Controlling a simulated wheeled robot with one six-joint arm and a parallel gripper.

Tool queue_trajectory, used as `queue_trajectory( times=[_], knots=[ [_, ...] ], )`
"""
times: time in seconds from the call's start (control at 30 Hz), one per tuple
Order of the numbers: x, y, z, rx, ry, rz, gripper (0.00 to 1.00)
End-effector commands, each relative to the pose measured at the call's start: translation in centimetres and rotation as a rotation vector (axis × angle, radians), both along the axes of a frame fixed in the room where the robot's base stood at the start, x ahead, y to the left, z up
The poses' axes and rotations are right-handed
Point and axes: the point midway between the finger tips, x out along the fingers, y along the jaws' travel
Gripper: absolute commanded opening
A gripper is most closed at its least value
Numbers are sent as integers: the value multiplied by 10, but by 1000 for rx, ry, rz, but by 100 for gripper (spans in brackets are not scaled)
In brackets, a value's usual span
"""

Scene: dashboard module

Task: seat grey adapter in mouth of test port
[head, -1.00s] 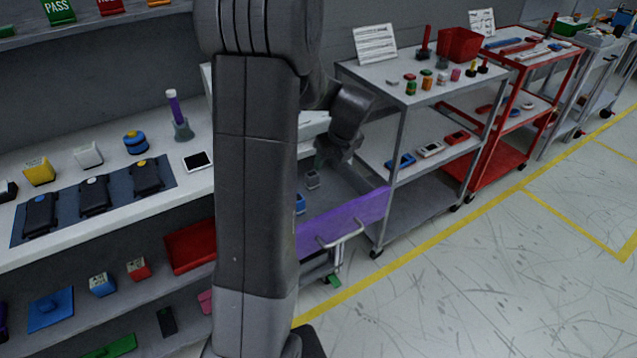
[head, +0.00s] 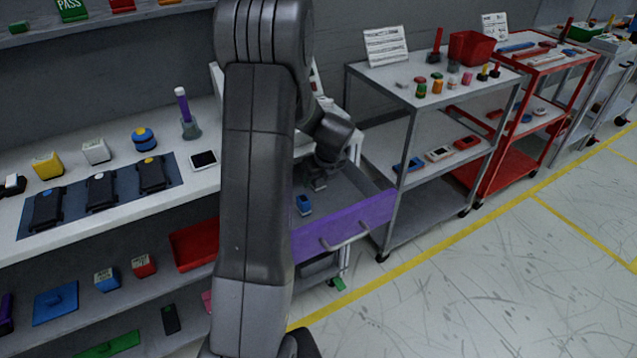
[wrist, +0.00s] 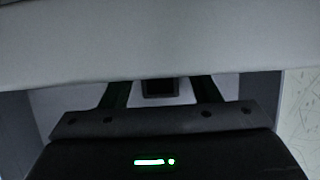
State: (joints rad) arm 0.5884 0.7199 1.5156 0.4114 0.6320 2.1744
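My gripper (head: 322,172) is low inside the pulled-out purple-fronted drawer (head: 345,224). A small grey block (head: 320,184), which looks like the grey adapter, is right under it in the head view and mostly hidden. In the wrist view my gripper (wrist: 160,92) has its two dark fingers spread apart. A small dark square thing (wrist: 160,88), likely the same block, shows between them with a gap on each side. I cannot tell for sure which thing is the test port; several black modules (head: 101,192) lie on a dark mat on the bench.
A blue piece (head: 304,205) lies in the drawer near my gripper. A pale surface (wrist: 160,40) fills the top of the wrist view. A grey cart (head: 412,150) stands close to the right of the drawer.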

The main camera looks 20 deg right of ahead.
Motion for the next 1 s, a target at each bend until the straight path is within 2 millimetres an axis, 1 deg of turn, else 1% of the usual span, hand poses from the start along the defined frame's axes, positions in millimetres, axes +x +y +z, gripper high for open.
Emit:
queue_trajectory(
  times=[0.03, 0.17, 0.2, 0.23, 0.53, 0.7, 0.87, 0.97, 1.0],
  knots=[
    [0, 0, 0, 0, 0, 0, 46],
    [0, 0, 0, 0, 0, 0, 20],
    [0, 0, 0, 0, 0, 0, 12],
    [0, 0, 0, 0, 0, 0, 9],
    [0, 0, 2, 0, 0, 0, 9],
    [0, 0, 15, -2, -3, 0, 9],
    [-25, -3, 12, 1, -1, -4, 9],
    [-44, -4, 12, 1, 0, -5, 9],
    [-40, -4, 26, -3, -5, 0, 9]
  ],
)
